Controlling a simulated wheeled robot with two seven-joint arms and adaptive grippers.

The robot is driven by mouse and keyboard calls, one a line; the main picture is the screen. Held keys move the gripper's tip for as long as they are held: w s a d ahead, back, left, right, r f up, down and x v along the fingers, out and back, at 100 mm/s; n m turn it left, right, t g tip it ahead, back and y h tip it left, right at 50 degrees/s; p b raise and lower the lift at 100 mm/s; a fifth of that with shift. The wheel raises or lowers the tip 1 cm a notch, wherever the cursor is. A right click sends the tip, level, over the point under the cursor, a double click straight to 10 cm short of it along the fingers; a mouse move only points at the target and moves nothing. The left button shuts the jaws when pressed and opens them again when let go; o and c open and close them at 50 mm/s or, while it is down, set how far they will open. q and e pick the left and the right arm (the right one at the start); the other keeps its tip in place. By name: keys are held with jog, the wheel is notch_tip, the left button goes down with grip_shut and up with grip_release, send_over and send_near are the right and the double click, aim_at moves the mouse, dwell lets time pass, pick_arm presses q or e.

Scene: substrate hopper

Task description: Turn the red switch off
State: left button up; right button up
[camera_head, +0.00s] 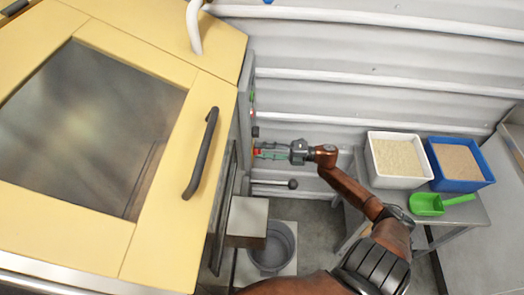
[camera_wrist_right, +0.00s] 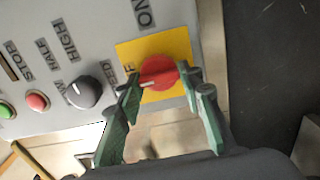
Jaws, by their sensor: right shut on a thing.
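The red switch (camera_wrist_right: 160,72) is a round red knob with a raised grip bar, on a yellow plate (camera_wrist_right: 126,49) of the grey control panel. A small white mark shows at the left end of the bar, towards a partly hidden label ending in F; the ON label (camera_wrist_right: 143,13) is above the plate. My right gripper (camera_wrist_right: 166,77) is shut on the knob's bar, one green finger on each side. In the head view the right gripper (camera_head: 264,151) reaches the panel's side, and the red switch (camera_head: 257,151) shows small at its tips. My left gripper is not in view.
A black selector knob (camera_wrist_right: 83,92), a red button (camera_wrist_right: 37,100) and a green button (camera_wrist_right: 6,110) lie left of the switch. A yellow cabinet (camera_head: 165,175) stands left. A grey bucket (camera_head: 272,248) is below. White (camera_head: 398,181) and blue (camera_head: 462,184) bins stand right with a green scoop (camera_head: 428,204).

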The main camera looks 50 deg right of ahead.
dwell(0.3)
jog(key=o, duration=1.2)
jog(key=shift+c, duration=0.2)
jog(key=v, duration=1.2)
jog(key=shift+s, duration=0.1)
jog(key=shift+r, duration=0.1)
